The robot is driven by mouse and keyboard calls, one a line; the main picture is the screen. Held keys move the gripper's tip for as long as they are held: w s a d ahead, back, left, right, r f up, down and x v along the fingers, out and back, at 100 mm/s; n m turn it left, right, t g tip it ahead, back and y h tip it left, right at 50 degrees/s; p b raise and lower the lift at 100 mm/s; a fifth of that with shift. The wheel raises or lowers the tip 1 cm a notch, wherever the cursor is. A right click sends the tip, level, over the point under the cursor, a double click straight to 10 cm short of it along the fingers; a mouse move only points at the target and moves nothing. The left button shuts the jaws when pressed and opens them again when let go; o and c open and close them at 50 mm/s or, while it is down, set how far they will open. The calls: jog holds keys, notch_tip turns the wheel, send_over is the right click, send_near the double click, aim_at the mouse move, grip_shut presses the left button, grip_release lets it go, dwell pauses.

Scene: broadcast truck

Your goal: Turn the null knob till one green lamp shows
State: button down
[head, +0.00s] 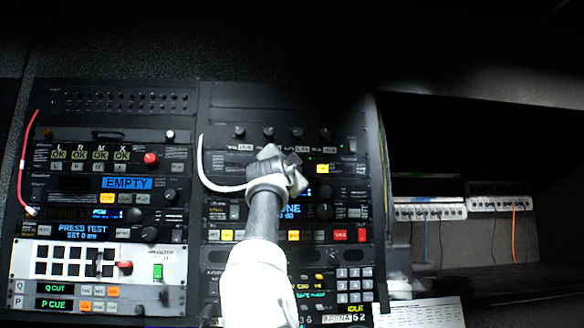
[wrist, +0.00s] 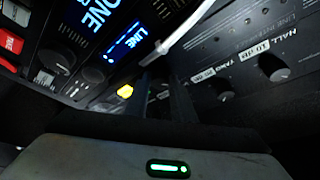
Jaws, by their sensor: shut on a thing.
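My gripper (head: 277,160) is at the upper part of the right-hand rack. In the wrist view its dark fingers (wrist: 163,98) are shut on a small part at the panel, apparently a knob, mostly hidden between them. I cannot read a null label there. A row of small black knobs (head: 268,131) runs above the gripper; two show large in the wrist view (wrist: 276,68), beside white handwritten labels. A yellow lit button (head: 322,168) is right of the gripper, also close in the wrist view (wrist: 125,91).
A white cable (head: 216,184) loops left of my gripper and crosses near it. The left rack has displays, a red knob (head: 151,158) and a white button panel (head: 30,262). Red buttons (head: 340,234) sit lower right. Patch strips (head: 430,210) stand in the dark bay at right.

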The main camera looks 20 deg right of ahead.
jog(key=c, duration=1.5)
grip_release()
jog(key=b+v, duration=1.4)
jog(key=v, duration=0.3)
jog(key=shift+s+a+f, duration=0.1)
jog(key=shift+a, duration=0.1)
